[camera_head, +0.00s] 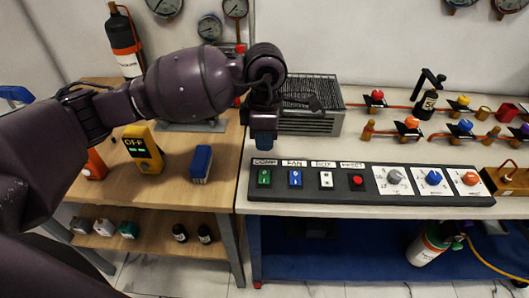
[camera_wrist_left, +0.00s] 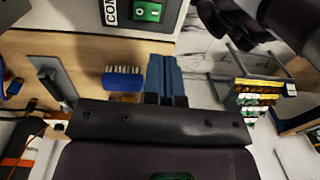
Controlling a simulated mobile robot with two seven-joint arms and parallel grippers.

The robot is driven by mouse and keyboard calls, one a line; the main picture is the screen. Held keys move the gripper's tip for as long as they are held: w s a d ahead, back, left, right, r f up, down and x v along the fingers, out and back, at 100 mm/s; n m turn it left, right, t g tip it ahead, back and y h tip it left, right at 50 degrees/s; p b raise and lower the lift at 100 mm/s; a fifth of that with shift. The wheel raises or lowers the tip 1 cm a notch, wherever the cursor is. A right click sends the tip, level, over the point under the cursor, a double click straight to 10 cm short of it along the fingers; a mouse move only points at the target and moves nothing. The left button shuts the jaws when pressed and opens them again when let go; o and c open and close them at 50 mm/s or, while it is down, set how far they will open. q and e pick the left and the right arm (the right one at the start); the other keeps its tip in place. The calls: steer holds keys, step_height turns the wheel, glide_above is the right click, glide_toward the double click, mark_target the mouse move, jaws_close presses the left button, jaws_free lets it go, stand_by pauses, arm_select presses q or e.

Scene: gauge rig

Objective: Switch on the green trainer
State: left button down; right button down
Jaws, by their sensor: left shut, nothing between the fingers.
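A green rocker switch (camera_head: 264,177) sits at the left end of a dark control panel (camera_head: 375,196), below a label that seems to read COMP. No other thing that I could name a green trainer stands out. The switch shows at the top of the left wrist view (camera_wrist_left: 147,12), with a white round mark on it. Which way it is tipped I cannot tell. My left gripper (camera_head: 264,142) is shut and empty, its blue fingers pointing down just behind the label. The blue fingers also show in the left wrist view (camera_wrist_left: 164,80), apart from the switch.
A metal grille box (camera_head: 310,122) stands behind. A blue-handled brush (camera_head: 201,164) and a yellow meter (camera_head: 144,148) are on the wooden table at left.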

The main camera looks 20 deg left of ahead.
arm_select(q)
steer(key=r, duration=0.3)
steer(key=shift+s+d, duration=0.1)
steer(key=shift+s, duration=0.15)
steer(key=shift+f, duration=0.1)
